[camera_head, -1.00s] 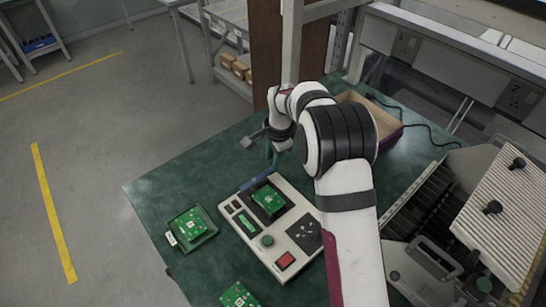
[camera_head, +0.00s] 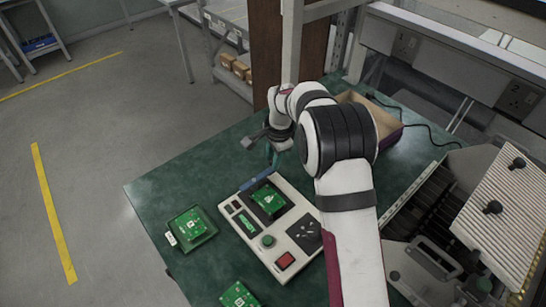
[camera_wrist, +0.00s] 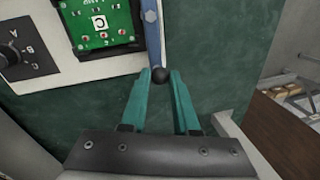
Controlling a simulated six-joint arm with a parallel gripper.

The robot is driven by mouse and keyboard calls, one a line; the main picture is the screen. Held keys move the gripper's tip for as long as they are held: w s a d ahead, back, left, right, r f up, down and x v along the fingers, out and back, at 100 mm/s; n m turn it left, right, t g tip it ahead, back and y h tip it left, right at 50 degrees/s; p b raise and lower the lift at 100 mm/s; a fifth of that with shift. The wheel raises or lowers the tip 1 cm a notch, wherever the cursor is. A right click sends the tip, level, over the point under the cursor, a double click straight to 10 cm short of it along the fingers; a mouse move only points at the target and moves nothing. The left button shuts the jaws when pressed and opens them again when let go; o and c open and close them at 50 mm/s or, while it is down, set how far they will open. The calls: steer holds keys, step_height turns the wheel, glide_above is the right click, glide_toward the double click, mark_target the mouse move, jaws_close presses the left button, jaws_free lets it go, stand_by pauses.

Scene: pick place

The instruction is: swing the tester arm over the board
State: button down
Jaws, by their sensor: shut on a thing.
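The tester (camera_head: 278,262) is a pale box on the green bench, with a green board (camera_head: 268,200) in its dark recess. The board also shows at the upper left of the wrist view (camera_wrist: 88,40). The blue tester arm (camera_head: 256,181) lies along the tester's far edge, beside the board and not over it. In the head view my gripper (camera_head: 272,156) is small, at the tester's far corner.
A green tray with another board (camera_head: 190,228) lies left of the tester, and a loose board (camera_head: 239,296) is at the front. An open box (camera_head: 390,127) stands behind my arm. A rack with a ribbed panel (camera_head: 505,220) is at the right.

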steer(key=shift+r, duration=0.1)
steer(key=m, duration=0.1)
steer(key=s+m, duration=0.1)
steer(key=shift+s+d+m, duration=0.15)
steer(key=shift+d+m, duration=0.25)
steer(key=m, duration=0.1)
steer(key=s+m+h, duration=0.1)
steer(key=shift+s+d+m, duration=0.25)
steer(key=shift+m, duration=0.15)
steer(key=s+m, duration=0.2)
steer(key=m, duration=0.1)
steer(key=shift+m+h, duration=0.3)
steer(key=m, duration=0.1)
steer(key=s+m, duration=0.1)
steer(key=m, duration=0.1)
steer(key=s+m, duration=0.1)
steer(key=shift+s+a+h, duration=0.2)
steer(key=shift+a+h, duration=0.05)
steer(key=shift+h, duration=0.15)
steer(key=shift+s+a+m+g+h, duration=0.1)
steer(key=shift+s+a+m, duration=0.2)
steer(key=shift+m, duration=0.5)
steer(key=shift+s+a+m+g+h, duration=0.1)
steer(key=shift+s+a+m, duration=0.2)
steer(key=shift+m, duration=0.5)
steer(key=shift+s+a+m+g+h, duration=0.15)
steer(key=shift+s+m, duration=0.2)
steer(key=shift+m, duration=0.45)
steer(key=c, duration=0.7)
jaws_free()
